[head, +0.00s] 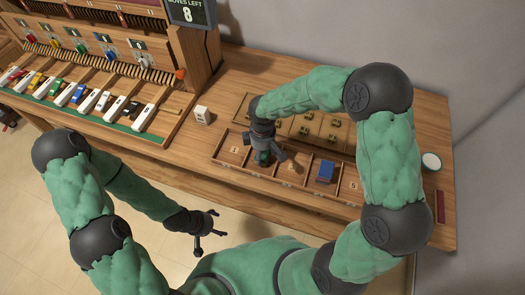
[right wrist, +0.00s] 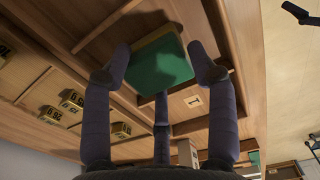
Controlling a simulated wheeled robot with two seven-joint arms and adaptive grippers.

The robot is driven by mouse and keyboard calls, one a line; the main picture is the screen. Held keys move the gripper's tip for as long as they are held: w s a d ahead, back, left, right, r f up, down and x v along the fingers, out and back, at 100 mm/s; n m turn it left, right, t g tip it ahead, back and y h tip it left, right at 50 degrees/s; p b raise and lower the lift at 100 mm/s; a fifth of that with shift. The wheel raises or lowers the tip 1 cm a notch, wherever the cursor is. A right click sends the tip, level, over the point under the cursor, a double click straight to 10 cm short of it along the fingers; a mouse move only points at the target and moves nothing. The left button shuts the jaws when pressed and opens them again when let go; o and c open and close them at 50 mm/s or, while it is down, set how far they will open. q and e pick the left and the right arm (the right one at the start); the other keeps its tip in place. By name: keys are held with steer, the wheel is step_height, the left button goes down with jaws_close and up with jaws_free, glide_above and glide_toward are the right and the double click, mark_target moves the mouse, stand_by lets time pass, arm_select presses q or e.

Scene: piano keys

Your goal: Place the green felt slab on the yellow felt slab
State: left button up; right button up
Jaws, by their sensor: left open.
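The green felt slab (right wrist: 160,66) lies in the numbered wooden tray (head: 226,160), in the compartment beside the one marked 1. In the head view only a bit of green (head: 262,158) shows under my right gripper (head: 268,153). That gripper points down over the slab. In the right wrist view its fingers (right wrist: 160,80) are spread around the slab and look apart from it. A thin pale yellowish edge shows along the green slab; I cannot tell whether it is the yellow felt slab. My left gripper (head: 203,235) is open and empty, in front of the bench.
A blue slab (head: 326,167) lies on a red one in the tray, left of compartment 5. Behind the tray is a board with several small brass pieces (head: 309,119). A white block (head: 202,115) stands left. The piano keys (head: 96,102) are far left. A round white-topped item (head: 431,161) sits right.

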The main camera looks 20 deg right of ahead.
mark_target(262, 153)
steer(key=shift+o, duration=0.5)
steer(key=shift+r, duration=0.15)
steer(key=shift+r, duration=0.35)
step_height(262, 153, up, 11)
steer(key=p, duration=0.3)
steer(key=shift+r+p, duration=0.2)
steer(key=shift+p, duration=0.2)
